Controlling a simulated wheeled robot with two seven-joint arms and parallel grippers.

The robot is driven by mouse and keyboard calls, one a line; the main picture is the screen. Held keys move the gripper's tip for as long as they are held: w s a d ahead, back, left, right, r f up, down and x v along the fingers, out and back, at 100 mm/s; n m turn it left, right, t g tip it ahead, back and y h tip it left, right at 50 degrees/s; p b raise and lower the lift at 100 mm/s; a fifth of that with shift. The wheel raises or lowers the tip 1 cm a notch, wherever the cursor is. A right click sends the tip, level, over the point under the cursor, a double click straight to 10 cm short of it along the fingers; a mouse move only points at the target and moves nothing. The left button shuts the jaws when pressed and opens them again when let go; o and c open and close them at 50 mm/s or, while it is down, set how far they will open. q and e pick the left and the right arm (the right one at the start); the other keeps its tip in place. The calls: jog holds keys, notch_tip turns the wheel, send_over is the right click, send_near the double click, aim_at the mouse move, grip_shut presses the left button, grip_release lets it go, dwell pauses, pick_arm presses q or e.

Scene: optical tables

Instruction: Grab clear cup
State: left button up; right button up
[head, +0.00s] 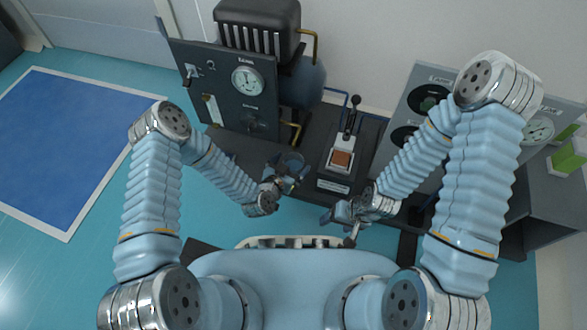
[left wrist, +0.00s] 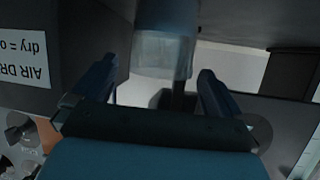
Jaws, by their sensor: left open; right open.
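The clear cup (left wrist: 162,52) shows in the left wrist view as a translucent, pale bluish shape just beyond and between my left fingertips. In the head view a small see-through rounded shape (head: 292,160) at the tip of my left gripper (head: 286,178) looks like the same cup, partly hidden by the fingers. My left gripper (left wrist: 155,80) is open, with one blue finger on each side of the cup's line; I cannot tell whether either touches it. My right gripper (head: 338,213) is open and empty, lower and to the right in the head view.
A dark panel with a gauge (head: 246,80) stands behind my left gripper. A lever press (head: 341,158) stands on the dark table right of the cup. A grey gauge panel (head: 405,110) is further right, partly behind my right arm. A blue mat (head: 60,140) lies on the floor at left.

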pick_arm(q)
jog(key=x, duration=0.2)
jog(key=shift+w+d+f, duration=0.1)
jog(key=shift+w+f, duration=0.1)
jog(key=c, duration=1.1)
jog(key=shift+r, duration=0.15)
